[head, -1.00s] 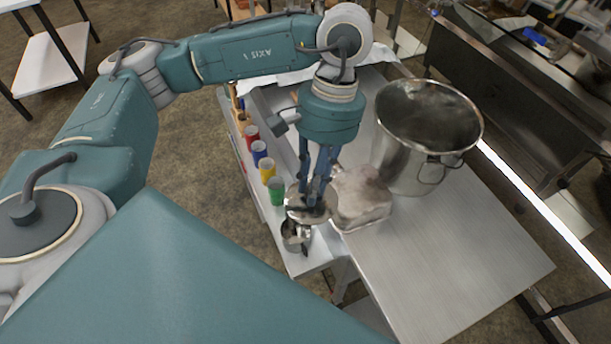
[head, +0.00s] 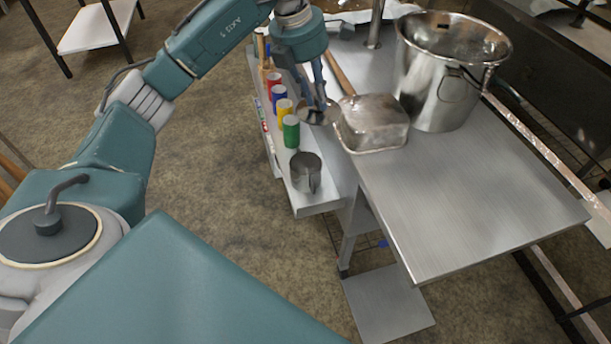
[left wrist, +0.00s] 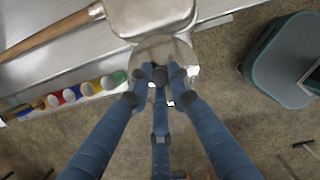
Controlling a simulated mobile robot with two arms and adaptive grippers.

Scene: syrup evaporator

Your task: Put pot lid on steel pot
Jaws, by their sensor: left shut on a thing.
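The pot lid (head: 320,114) is a shiny round steel disc. My left gripper (head: 318,100) is shut on it from above and holds it level with the green cup, just left of a metal loaf-shaped pan. In the left wrist view the lid (left wrist: 165,48) shows beyond my blue fingertips (left wrist: 160,75) and close to the pan. A large steel pot (head: 440,95) with side handles stands open behind the pan. A small open steel pot (head: 305,175) with a handle stands at the near end of the white side shelf. My right gripper is out of view.
The loaf-shaped pan (head: 374,135) sits on the steel table (head: 470,200), whose near part is clear. Red, blue, yellow and green cups (head: 291,132) line the side shelf (head: 318,203). In the left wrist view a wooden handle (left wrist: 55,32) lies by the pan.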

